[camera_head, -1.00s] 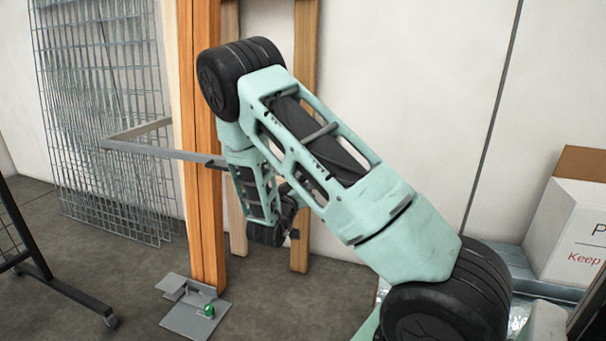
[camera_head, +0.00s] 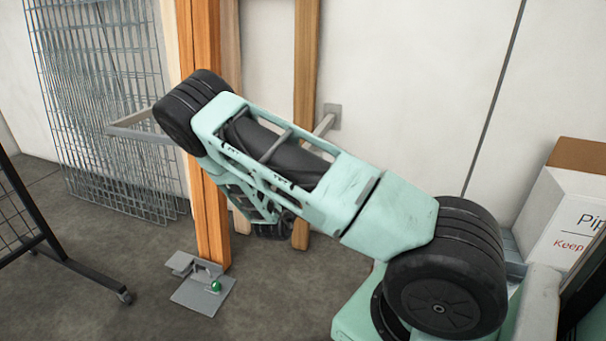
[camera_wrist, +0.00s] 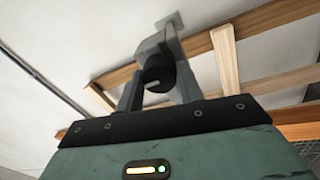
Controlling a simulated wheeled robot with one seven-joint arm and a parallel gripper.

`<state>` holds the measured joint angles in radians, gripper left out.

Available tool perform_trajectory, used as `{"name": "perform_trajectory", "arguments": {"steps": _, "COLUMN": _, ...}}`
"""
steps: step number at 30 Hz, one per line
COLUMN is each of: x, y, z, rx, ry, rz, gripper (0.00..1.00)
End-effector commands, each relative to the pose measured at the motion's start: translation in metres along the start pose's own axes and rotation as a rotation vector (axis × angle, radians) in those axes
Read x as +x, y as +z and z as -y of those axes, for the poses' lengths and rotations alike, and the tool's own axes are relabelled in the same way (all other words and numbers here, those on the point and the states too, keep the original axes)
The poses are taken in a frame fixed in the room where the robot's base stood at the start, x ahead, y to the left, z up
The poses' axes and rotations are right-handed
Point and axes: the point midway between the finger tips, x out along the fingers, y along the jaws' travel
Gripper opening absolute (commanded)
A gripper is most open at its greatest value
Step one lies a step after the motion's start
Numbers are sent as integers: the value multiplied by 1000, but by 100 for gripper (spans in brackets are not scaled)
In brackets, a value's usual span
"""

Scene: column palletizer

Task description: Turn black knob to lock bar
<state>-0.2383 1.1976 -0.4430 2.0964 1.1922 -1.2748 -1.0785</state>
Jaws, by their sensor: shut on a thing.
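In the wrist view, a black round knob (camera_wrist: 158,74) sits between the two grey fingers of my gripper (camera_wrist: 158,84). The fingers are shut on its sides. Behind the knob, a grey metal bar (camera_wrist: 168,42) runs back to a plate on the white wall. In the head view, the bar (camera_head: 134,124) sticks out left of the orange post, and a wall plate (camera_head: 332,114) shows to the right. My arm hides its middle. The knob and fingertips are hidden in the head view. I cannot tell how far the knob is turned.
Wooden posts (camera_head: 208,215) stand against the wall, with wire mesh panels (camera_head: 105,120) at left. A grey floor plate with a green knob (camera_head: 216,287) lies at the post's foot. A black wheeled rack (camera_head: 60,262) is at left, a white box (camera_head: 565,215) at right.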

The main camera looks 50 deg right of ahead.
Motion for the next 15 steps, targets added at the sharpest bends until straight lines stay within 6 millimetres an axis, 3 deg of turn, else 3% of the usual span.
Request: {"name": "perform_trajectory", "arguments": {"steps": 15, "x": -1, "y": 1, "z": 1, "rx": -66, "ry": -3, "rz": -1, "gripper": 0}}
